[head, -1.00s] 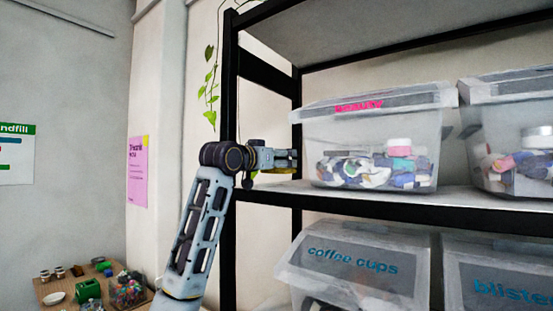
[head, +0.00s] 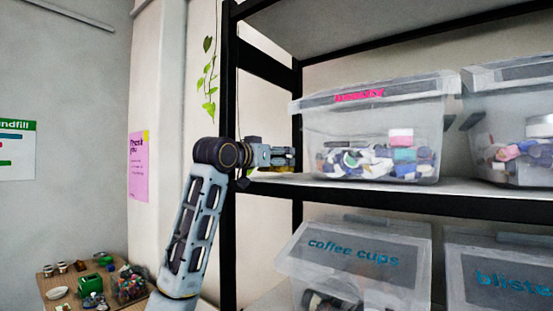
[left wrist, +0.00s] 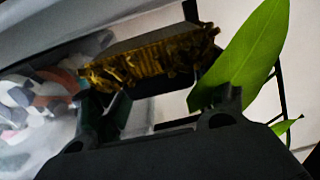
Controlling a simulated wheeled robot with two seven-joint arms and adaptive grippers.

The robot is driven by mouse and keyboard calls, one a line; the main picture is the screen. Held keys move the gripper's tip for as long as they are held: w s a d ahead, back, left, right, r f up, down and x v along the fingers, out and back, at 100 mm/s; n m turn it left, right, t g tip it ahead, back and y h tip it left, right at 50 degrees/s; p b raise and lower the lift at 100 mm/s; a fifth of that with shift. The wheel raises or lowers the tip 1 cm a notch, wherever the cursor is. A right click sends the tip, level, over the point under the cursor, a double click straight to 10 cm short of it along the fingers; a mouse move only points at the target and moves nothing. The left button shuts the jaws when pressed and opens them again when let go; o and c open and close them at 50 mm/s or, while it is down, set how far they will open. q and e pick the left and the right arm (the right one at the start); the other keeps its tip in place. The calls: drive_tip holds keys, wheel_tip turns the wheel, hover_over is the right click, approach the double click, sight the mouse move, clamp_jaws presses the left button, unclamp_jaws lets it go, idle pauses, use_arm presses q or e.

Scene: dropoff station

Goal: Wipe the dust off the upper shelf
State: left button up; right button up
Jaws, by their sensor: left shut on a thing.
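The upper shelf (head: 400,199) is a pale board with a black front edge, and its left end shows bare. No dust can be made out. My left gripper (head: 284,157) is just above that left end, beside the clear "beauty" bin (head: 350,117). In the left wrist view, my left gripper (left wrist: 165,112) is shut on a brush (left wrist: 150,60) with golden-brown bristles and a dark back. In the head view the brush is small and dark, and I cannot tell whether it touches the shelf. My right gripper is not in view.
A second clear bin (head: 508,120) stands to the right on the same shelf. Below are a "coffee cups" bin (head: 350,258) and another bin (head: 500,280). A black post (head: 229,100) and hanging leaves (head: 209,80) are close to my arm; a large leaf (left wrist: 245,55) shows near the brush.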

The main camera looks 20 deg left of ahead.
use_arm(q)
drive_tip(key=shift+w+r+p, duration=0.2)
drive_tip(key=shift+r+p, duration=0.35)
drive_tip(key=shift+p, duration=0.1)
drive_tip(key=shift+r, duration=0.15)
